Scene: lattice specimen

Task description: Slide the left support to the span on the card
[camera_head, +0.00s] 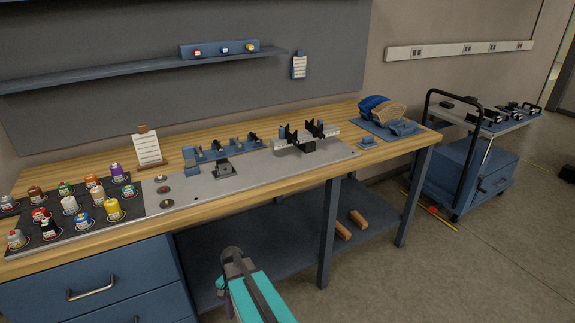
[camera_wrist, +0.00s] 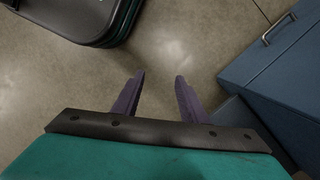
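A three-point fixture with a pale rail (camera_head: 318,139) stands toward the right of the metal plate on the bench. The left support (camera_head: 290,136) is a dark upright block on it, and the right support (camera_head: 316,128) is a similar one a short way to its right. A white card (camera_head: 147,148) stands in a wooden holder at the back left of the bench; its writing is too small to read. My gripper (camera_wrist: 159,76) is open and empty, with two purple fingers apart above the floor. It is in front of the bench, away from the fixture.
Several coloured jars sit on a dark mat (camera_head: 138,208) at the bench's left. A blue rack (camera_head: 190,155) and a small dark device (camera_head: 224,169) stand left of the fixture. A blue tray (camera_head: 372,126) lies at right. A second card (camera_head: 299,67) hangs on the wall. A trolley (camera_head: 470,165) stands right.

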